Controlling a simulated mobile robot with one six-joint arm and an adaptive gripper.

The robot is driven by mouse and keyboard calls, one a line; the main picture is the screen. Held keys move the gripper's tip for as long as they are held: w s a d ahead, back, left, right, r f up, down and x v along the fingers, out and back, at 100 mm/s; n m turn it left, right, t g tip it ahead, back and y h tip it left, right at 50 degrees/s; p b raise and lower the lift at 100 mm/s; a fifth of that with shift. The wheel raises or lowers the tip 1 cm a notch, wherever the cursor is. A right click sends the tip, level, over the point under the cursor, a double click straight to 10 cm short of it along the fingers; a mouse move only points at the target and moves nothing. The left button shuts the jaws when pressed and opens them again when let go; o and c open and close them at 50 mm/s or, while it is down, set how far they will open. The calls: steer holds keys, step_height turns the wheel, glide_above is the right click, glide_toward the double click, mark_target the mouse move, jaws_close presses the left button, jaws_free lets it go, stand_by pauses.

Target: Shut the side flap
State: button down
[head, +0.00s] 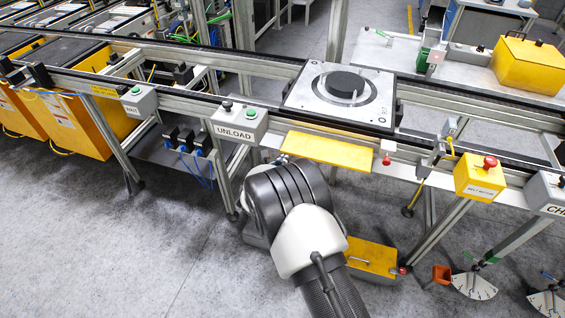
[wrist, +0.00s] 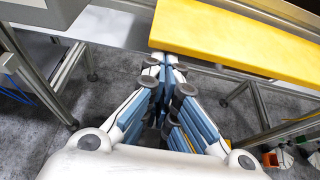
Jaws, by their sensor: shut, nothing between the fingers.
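The side flap looks to be the yellow panel (head: 328,151) on the front of the conveyor, right of the UNLOAD box. It sticks out from the rail, tilted or nearly level; its exact angle is hard to tell. In the wrist view the yellow panel (wrist: 240,38) fills the upper right. My gripper (wrist: 166,62) is shut and empty, its fingertips by the panel's near left corner. I cannot tell whether they touch it. In the head view my arm's wrist hides the fingers.
The grey UNLOAD button box (head: 238,122) is close on the left. A pallet with a black disc (head: 341,88) sits on the conveyor above the panel. A yellow box with a red button (head: 479,178) is at right. A yellow drawer-like unit (head: 371,258) is low beside my arm.

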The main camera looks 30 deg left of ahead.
steer(key=shift+r+g+p, duration=0.55)
steer(key=shift+g, duration=0.05)
